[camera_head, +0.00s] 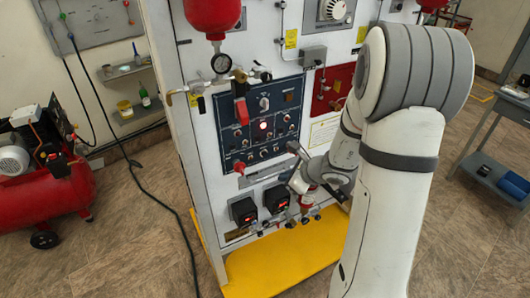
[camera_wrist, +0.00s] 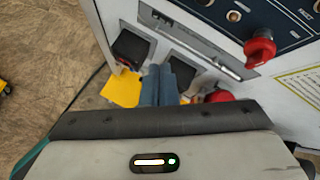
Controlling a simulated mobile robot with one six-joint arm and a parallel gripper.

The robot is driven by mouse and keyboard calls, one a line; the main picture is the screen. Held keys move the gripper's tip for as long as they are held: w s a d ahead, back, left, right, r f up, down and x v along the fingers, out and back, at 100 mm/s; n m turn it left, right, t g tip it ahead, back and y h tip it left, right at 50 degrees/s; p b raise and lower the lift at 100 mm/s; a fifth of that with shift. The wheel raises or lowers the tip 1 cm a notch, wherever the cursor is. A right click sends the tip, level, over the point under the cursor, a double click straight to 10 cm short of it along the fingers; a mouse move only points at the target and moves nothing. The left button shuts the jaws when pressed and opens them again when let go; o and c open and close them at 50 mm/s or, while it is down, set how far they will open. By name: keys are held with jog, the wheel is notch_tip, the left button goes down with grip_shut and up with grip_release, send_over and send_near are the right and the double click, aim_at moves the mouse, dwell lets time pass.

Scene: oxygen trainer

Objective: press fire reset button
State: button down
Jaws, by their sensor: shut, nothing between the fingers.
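The blue control panel (camera_head: 262,122) is on the front of the white trainer cabinet, with several knobs and a lit red light (camera_head: 263,126). No label saying fire reset is readable, so I cannot tell which control it is. In the wrist view, a red knob (camera_wrist: 260,48) stands out at the edge of the blue panel (camera_wrist: 290,18). My gripper (camera_wrist: 162,73) is shut and empty, apart from that knob and to its left in the picture, near two black boxes. In the head view my arm hides part of the cabinet's lower right front, and the fingertips are not clear.
A yellow base (camera_head: 280,265) lies underneath. A red compressor (camera_head: 45,205) stands left, a grey table (camera_head: 485,165) right. Open floor lies between.

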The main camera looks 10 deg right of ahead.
aim_at(264, 154)
jog(key=w+a+p, duration=0.2)
jog(key=w, duration=0.6)
jog(key=shift+w+a, duration=0.15)
jog(key=shift+a, duration=0.25)
jog(key=shift+w, duration=0.1)
dwell(1.9)
jog(key=shift+w+a, duration=0.15)
jog(key=shift+w, duration=0.15)
jog(key=shift+w+a, duration=0.1)
jog(key=shift+w, duration=0.3)
dwell(0.5)
dwell(0.3)
jog(key=shift+s+d+b, duration=0.25)
jog(key=shift+s+b, duration=0.35)
jog(key=shift+s, duration=0.2)
